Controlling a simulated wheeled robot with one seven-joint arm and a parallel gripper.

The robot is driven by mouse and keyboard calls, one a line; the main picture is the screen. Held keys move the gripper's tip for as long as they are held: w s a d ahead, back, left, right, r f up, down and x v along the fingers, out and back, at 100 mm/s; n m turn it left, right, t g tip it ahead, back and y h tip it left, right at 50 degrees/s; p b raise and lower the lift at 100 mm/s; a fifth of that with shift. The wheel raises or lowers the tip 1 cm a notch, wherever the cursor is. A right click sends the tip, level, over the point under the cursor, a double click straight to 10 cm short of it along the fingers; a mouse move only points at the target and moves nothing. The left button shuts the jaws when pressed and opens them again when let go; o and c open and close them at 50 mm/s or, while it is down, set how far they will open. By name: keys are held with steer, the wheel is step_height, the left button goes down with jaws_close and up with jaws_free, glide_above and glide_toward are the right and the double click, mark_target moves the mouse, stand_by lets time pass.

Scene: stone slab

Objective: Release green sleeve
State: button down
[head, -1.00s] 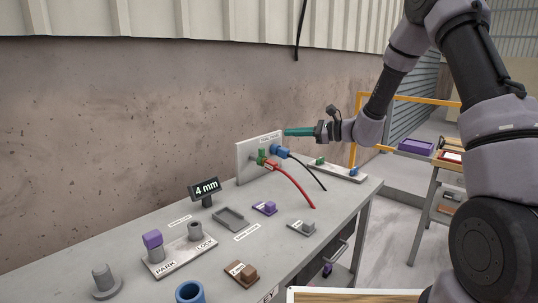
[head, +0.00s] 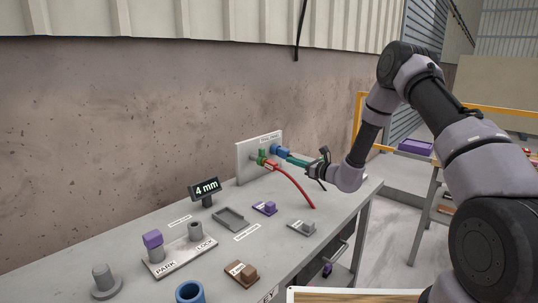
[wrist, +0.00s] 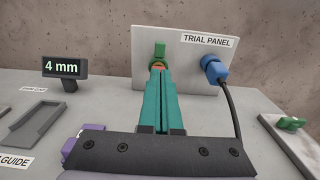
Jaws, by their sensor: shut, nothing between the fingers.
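The green sleeve (head: 262,155) is on the trial panel (head: 244,162), by a red plug (head: 271,163) with a red cable. The fingers hide most of the red plug and cable in the wrist view. I cannot tell if the tips touch the plug.
A blue plug (wrist: 213,69) with a black cable sits right of the sleeve on the panel. A 4 mm display (head: 205,188), a grey tray (head: 229,218) and a park/lock block (head: 178,257) stand left on the bench. A plate with a green part (wrist: 290,123) lies right.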

mark_target(264, 150)
steer(key=x, duration=1.2)
steer(key=shift+w+a, duration=0.25)
steer(key=shift+x, duration=1.05)
steer(key=shift+w+a+r, duration=0.1)
steer(key=shift+w+a, duration=0.05)
steer(key=shift+a, duration=0.15)
steer(key=shift+r, duration=0.1)
